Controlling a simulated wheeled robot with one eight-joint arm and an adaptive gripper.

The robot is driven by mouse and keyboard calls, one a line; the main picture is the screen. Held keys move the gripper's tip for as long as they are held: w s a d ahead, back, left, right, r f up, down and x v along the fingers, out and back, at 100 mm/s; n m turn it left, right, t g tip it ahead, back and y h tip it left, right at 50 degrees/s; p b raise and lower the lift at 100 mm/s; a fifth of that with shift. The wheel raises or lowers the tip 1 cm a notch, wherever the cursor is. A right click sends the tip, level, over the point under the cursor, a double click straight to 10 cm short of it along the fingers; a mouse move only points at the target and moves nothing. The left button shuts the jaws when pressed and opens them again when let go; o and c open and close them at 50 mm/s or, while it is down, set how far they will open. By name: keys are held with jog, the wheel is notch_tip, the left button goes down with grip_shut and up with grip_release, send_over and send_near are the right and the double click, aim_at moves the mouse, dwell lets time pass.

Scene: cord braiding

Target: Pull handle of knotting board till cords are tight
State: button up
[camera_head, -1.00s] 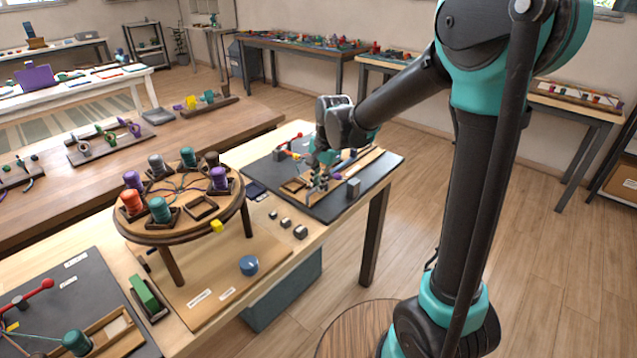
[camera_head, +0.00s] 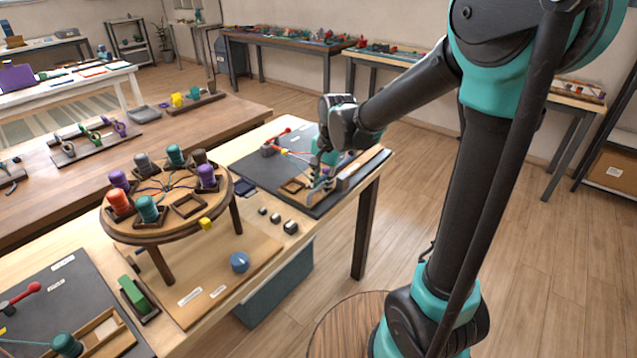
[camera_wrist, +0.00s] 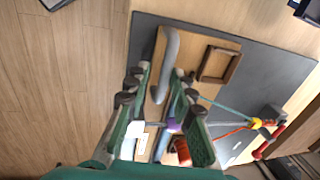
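The dark knotting board (camera_head: 262,172) lies at the far end of the near table; it also shows in the wrist view (camera_wrist: 285,75). A red-knobbed lever (camera_head: 283,133) stands at its back, and its red part shows at the lower right in the wrist view (camera_wrist: 268,148). Cords, one teal and one orange, run from near it toward my gripper. My gripper (camera_head: 320,186) is low over the board, pointing down. In the wrist view its fingers (camera_wrist: 160,85) are apart, with a grey curved bar (camera_wrist: 168,60) between and beyond them. Contact with the bar cannot be told. A purple piece (camera_wrist: 173,125) and an orange bobbin (camera_wrist: 183,150) sit between the fingers' bases.
A small empty wooden frame (camera_wrist: 217,65) is beside the right finger. A round braiding stand (camera_head: 150,235) with several bobbins stands left of the board. Another board with a red lever (camera_head: 30,290) is at front left.

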jog(key=shift+o, duration=0.6)
jog(key=shift+r, duration=0.2)
notch_tip(320, 180, up, 11)
jog(key=s+d, duration=0.1)
jog(key=shift+s+d+r, duration=0.2)
jog(key=shift+d, duration=0.2)
jog(key=s+d+f+n+t+h, duration=0.1)
jog(key=s+d+f+n, duration=0.6)
jog(key=s+d+f, duration=0.7)
jog(key=d+f+t, duration=0.1)
jog(key=d+f, duration=0.2)
jog(key=shift+d+f+n+t+h, duration=0.3)
jog(key=shift+f+t+h, duration=0.1)
